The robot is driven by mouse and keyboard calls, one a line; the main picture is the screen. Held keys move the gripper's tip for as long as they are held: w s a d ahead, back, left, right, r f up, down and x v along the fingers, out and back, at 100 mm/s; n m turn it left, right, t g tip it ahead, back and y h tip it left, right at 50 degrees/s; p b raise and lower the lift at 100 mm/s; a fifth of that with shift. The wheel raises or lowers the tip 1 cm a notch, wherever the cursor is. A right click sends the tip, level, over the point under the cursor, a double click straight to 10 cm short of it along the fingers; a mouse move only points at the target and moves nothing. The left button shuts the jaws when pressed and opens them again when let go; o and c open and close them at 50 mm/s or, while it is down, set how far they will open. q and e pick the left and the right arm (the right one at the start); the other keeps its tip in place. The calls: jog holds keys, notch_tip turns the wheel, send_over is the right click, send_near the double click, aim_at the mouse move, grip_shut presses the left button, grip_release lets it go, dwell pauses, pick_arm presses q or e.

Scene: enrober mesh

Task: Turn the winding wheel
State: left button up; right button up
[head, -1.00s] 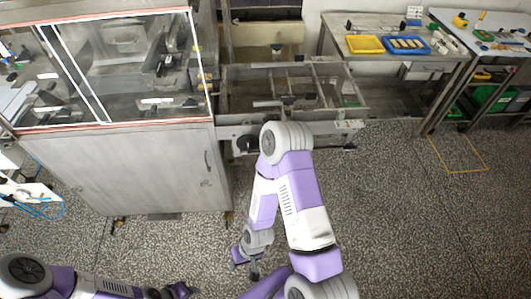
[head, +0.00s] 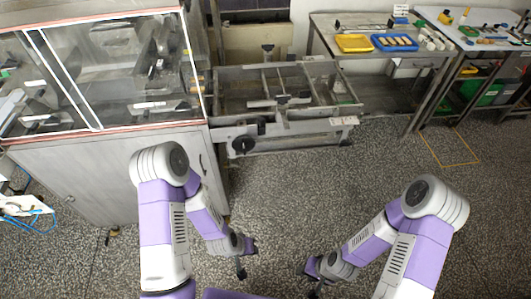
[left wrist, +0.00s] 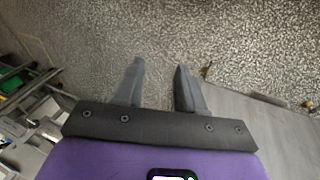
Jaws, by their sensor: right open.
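The winding wheel looks to be the dark round handwheel (head: 243,145) on the front rail of the grey metal frame, just right of the cabinet. It is in plain view in the head view, with no gripper touching it. My left gripper (head: 243,268) is low over the floor, below and well apart from the wheel. In the left wrist view its two grey fingers (left wrist: 160,70) are spread with only floor between them. My right gripper (head: 312,278) is open and empty, low over the floor right of the left one.
A glass-fronted steel cabinet (head: 100,165) stands at left, partly behind my left arm. The metal frame (head: 290,128) extends right from it. A table (head: 385,55) with a yellow tray (head: 354,43) and a blue tray (head: 394,43) stands at back right. The speckled floor before the frame is clear.

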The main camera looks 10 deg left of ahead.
pick_arm(q)
jog(key=w+a+f+t+y+b, duration=0.1)
jog(key=w+t+b, duration=0.15)
jog(key=w, duration=0.35)
jog(key=w+a+t+y+b, duration=0.1)
jog(key=w+a+t+b, duration=0.15)
jog(key=w, duration=0.35)
jog(key=t+y+b, duration=0.6)
jog(key=t+b, duration=0.2)
jog(key=t, duration=0.2)
send_near(244, 148)
jog(key=w, duration=0.1)
jog(key=b+x, duration=0.1)
jog(key=x, duration=0.5)
jog(key=shift+w+a+f, duration=0.1)
jog(key=shift+w+a, duration=0.25)
jog(key=shift+w, duration=0.4)
grip_shut()
